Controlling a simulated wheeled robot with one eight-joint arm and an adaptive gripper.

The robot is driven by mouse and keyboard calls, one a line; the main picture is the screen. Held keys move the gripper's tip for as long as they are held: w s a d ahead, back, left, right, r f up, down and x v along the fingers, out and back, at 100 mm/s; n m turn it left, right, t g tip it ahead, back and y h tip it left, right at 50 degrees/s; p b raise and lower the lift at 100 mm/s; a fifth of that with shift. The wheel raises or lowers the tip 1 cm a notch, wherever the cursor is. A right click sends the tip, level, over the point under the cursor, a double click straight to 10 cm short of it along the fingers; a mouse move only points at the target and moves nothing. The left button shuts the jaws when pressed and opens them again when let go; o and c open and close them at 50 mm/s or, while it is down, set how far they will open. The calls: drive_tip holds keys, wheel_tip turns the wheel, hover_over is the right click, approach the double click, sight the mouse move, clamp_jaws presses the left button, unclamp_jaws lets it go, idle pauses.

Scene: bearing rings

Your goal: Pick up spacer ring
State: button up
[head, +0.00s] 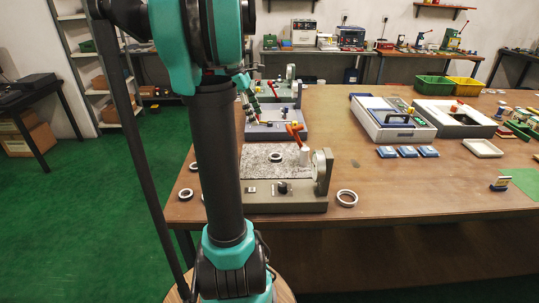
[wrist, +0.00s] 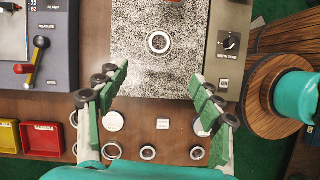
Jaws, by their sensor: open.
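Several rings are in view, and I cannot tell by sight which is the spacer ring. One metal ring (wrist: 158,42) lies flat on the speckled plate (wrist: 138,75) in the wrist view; the head view also shows this ring (head: 276,157). Several loose rings lie on the bench near the bottom of the wrist view, among them a left ring (wrist: 112,150), a middle ring (wrist: 148,153) and a right ring (wrist: 197,153). My gripper (wrist: 161,74) is open and empty, its green-padded fingers wide apart, with the plate's ring beyond the fingertips.
The plate's fixture has a knob (wrist: 229,41) on its right. A larger ring (head: 346,198) lies right of the fixture.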

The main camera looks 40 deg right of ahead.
sight(276, 156)
drive_tip(key=x, duration=1.7)
drive_tip(key=shift+s+d, duration=0.1)
drive_tip(key=shift+d, duration=0.2)
drive_tip(key=c, duration=1.4)
drive_tip(key=shift+c, duration=0.2)
drive_tip(key=shift+r, duration=0.15)
